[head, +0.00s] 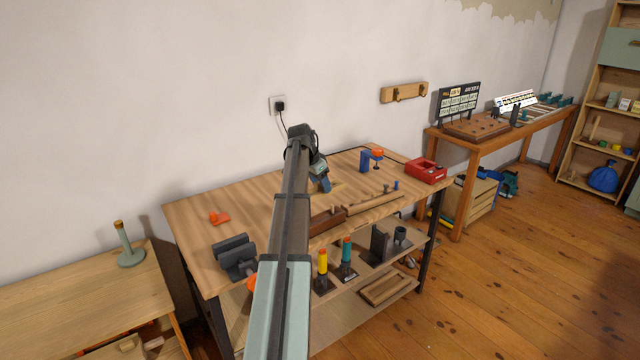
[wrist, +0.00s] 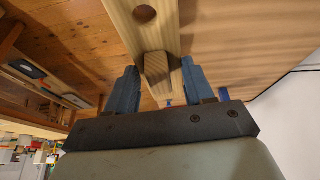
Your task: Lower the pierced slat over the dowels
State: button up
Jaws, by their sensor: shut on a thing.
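My gripper (head: 322,184) is over the middle of the workbench (head: 190,215), partly behind my own arm in the head view. In the wrist view its two blue fingers (wrist: 160,88) stand either side of the pale wooden slat (wrist: 146,35) and a raised wooden block on it (wrist: 158,68). They are shut on the slat, seemingly by this block. One round hole shows in the slat; its other end is hidden by the gripper. A wooden strip (head: 372,204) with small upright pegs (head: 396,185) lies at the bench's front right; I cannot tell whether these are the dowels.
A dark brown block (head: 327,221) lies by the strip's left end. A blue and orange clamp (head: 370,160) and a red box (head: 426,171) stand at the right. A grey vise-like block (head: 234,256) and an orange piece (head: 219,218) are at the left, with bare bench between.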

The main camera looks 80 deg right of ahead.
aim_at(321, 196)
jog(key=shift+f, duration=0.2)
jog(key=shift+f, duration=2.55)
jog(key=shift+f, duration=2.2)
jog(key=o, duration=1.2)
jog(key=v, duration=1.4)
jog(key=shift+a+f, duration=0.1)
